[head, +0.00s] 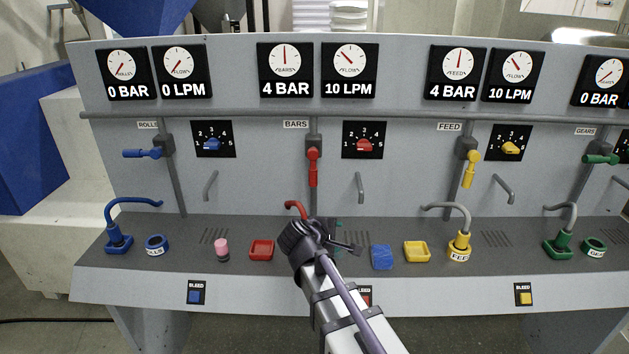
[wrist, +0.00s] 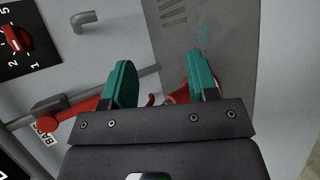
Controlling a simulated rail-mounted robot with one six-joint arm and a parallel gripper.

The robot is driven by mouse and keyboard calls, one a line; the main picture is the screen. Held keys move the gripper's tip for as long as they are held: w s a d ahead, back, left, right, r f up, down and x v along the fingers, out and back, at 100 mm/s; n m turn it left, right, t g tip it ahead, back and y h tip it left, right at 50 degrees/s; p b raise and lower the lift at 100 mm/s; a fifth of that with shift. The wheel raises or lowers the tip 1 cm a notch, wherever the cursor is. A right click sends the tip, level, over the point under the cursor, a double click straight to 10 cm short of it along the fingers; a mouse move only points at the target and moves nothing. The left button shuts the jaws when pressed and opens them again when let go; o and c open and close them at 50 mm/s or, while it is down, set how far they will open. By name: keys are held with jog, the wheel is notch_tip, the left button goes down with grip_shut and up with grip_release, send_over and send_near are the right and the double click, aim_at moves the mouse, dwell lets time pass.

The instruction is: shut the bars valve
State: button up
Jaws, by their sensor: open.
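The bars valve has a red handle (head: 313,168) that hangs straight down along its pipe, under the BARS label (head: 296,124). The gauges above it read 4 BAR (head: 285,70) and 10 LPM (head: 348,70). In the wrist view the red handle (wrist: 85,108) lies at the left, its end close to my left finger; I cannot tell whether they touch. My gripper (wrist: 160,77) is open, with teal fingers apart and no handle between them. In the head view my gripper (head: 338,226) is below the valve, mostly hidden by my wrist.
A red hose (head: 296,208) is close to my wrist; part of it shows between the fingers in the wrist view. A red selector dial (head: 364,142) and a grey hook (head: 360,188) are right of the valve. A red tray (head: 262,250) and blue block (head: 381,257) lie on the ledge.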

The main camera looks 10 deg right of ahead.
jog(key=w+a+r+n+t+h, duration=0.1)
jog(key=w+a+r+n+t, duration=0.1)
jog(key=w+r+n+t, duration=0.5)
jog(key=n+t+y, duration=0.2)
jog(key=n, duration=1.1)
send_near(315, 170)
jog(key=w+f, duration=0.2)
jog(key=shift+m, duration=0.3)
jog(key=x, duration=1.1)
jog(key=shift+r, duration=0.15)
grip_shut()
